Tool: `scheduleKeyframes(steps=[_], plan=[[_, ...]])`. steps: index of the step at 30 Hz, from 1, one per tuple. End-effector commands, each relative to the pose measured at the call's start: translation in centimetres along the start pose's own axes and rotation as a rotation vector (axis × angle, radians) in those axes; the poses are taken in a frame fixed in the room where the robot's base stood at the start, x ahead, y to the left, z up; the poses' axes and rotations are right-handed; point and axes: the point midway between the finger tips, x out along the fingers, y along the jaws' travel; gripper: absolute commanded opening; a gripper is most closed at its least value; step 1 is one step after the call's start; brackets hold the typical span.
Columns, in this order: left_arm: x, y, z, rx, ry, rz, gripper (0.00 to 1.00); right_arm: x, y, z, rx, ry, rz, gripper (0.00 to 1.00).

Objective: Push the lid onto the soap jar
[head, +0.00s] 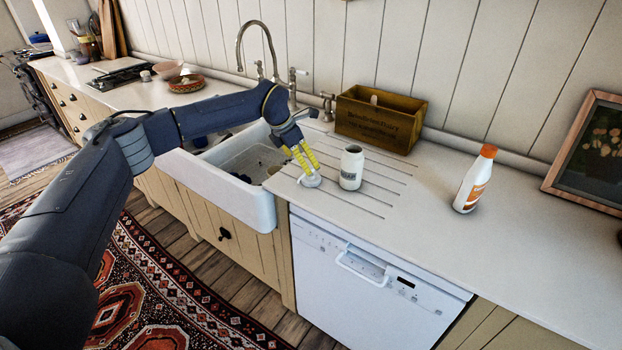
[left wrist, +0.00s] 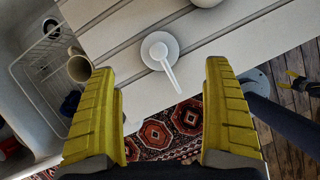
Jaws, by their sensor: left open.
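The lid (head: 311,181), a small white pump top with a long spout, rests on the grooved counter; it also shows in the left wrist view (left wrist: 159,47). The white soap jar (head: 351,167) stands upright and open just right of the lid, with a dark label. Only a sliver of its pale body (left wrist: 206,2) shows at the top of the left wrist view. My left gripper (head: 303,162) is above the lid, fingers pointing down. Small yellow and dark parts at that view's right edge may be my right gripper.
The sink (head: 226,190) with a rack lies left of the lid. A wooden crate (head: 377,118) stands behind the jar. A white bottle with an orange cap (head: 474,180) stands to the right. The counter between jar and bottle is clear, and a dishwasher (head: 360,275) is below.

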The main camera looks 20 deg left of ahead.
Motion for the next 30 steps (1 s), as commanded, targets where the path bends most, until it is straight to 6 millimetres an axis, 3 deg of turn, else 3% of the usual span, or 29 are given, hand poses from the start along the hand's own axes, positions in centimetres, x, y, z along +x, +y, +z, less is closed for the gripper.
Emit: scheduleKeyframes(steps=[3, 9, 23, 30], plan=[[1.7, 0.0, 0.0, -0.001, 0.001, -0.001, 0.84, 0.0, 0.0, 0.0, 0.0, 0.0, 0.0, 0.69], [3.0, 0.0, 0.0, -0.001, 0.0, 0.0, 0.84, 0.0, 0.0, 0.0, 0.0, 0.0, 0.0, 0.69], [3.6, 0.0, 0.0, -0.001, 0.0, 0.0, 0.84, 0.0, 0.0, 0.0, 0.0, 0.0, 0.0, 0.69], [6.5, 0.0, -0.1, -0.001, 0.001, -0.001, 0.84, 0.0, 0.0, 0.0, 0.0, 0.0, 0.0, 0.69]])
